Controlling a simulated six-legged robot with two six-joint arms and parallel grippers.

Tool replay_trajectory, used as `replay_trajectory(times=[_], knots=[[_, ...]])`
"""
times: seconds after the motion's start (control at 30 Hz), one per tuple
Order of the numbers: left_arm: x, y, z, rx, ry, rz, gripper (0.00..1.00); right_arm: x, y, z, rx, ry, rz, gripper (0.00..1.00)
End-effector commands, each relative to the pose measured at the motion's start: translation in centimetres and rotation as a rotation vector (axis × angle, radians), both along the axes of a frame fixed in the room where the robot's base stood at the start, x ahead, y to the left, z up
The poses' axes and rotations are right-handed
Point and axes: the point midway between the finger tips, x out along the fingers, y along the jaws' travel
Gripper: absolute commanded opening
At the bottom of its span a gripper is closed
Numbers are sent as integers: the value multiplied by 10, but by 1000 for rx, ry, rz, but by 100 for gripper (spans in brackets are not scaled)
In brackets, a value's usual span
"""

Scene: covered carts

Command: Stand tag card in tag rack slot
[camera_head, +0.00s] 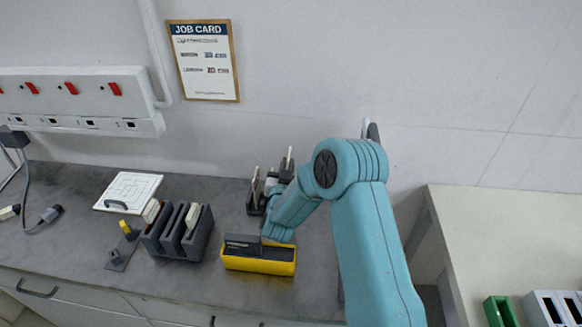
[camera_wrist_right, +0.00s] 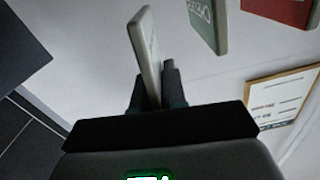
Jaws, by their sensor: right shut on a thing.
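The tag card is a thin cream plate in my right gripper (camera_head: 256,198). In the head view the card (camera_head: 255,178) shows nearly edge-on, upright above the dark fingers. In the right wrist view the fingers (camera_wrist_right: 152,88) are shut on both sides of the card (camera_wrist_right: 146,48). The dark grey tag rack (camera_head: 170,242) stands on the counter left of my gripper and apart from it. Two cream-edged cards stand in it. In the wrist view a green card (camera_wrist_right: 208,22) and a red card (camera_wrist_right: 283,10) show beyond the held one. My left gripper is out of view.
A yellow box (camera_head: 258,266) with a dark top sits in front of my right gripper. A small stand with a yellow knob (camera_head: 126,228) is left of the rack. A white panel (camera_head: 128,188) lies behind it. The wall is behind the counter.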

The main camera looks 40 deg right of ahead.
Motion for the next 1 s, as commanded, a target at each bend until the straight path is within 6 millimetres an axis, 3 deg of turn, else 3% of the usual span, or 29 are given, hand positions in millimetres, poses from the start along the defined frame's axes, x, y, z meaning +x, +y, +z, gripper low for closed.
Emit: replay_trajectory(times=[0.47, 0.83, 1.0], knots=[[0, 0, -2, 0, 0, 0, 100, -7, -2, -19, 2, -2, -18, 0], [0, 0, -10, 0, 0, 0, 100, -6, -3, -49, 2, -1, -16, 0], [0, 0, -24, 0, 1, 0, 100, -6, -3, -56, 1, -3, -16, 0]])
